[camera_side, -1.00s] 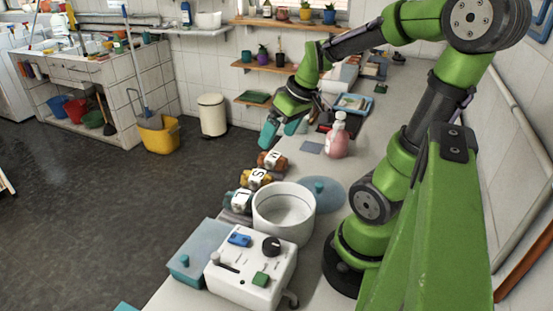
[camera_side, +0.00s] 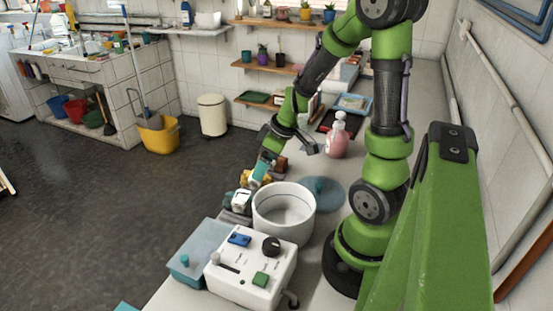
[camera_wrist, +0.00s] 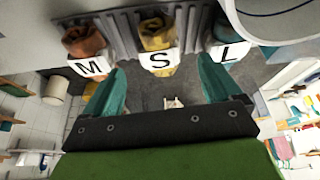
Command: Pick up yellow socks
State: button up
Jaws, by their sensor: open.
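The yellow socks (camera_wrist: 157,32) are a rolled bundle with a white band marked "S", in the middle of a row on a grey ribbed holder (camera_wrist: 122,22). In the wrist view they lie ahead of my gripper (camera_wrist: 162,85), roughly centred between its two teal fingers, which are apart with nothing between them. In the side view my gripper (camera_side: 260,172) is low over the row and mostly hides the yellow socks (camera_side: 249,183). Orange-brown socks marked "M" (camera_wrist: 85,42) are on one side, and a bundle marked "L" (camera_wrist: 229,52) is on the other.
A white round pot (camera_side: 284,222) stands close to the row. A white control box (camera_side: 250,275) and a blue box (camera_side: 195,255) are nearer the camera. A pink soap bottle (camera_side: 337,138) stands behind. The counter drops to the dark floor on the left.

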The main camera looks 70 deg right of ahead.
jog(key=shift+x, duration=2.8)
jog(key=c, duration=1.2)
jog(key=shift+o, duration=0.2)
jog(key=shift+r, duration=0.1)
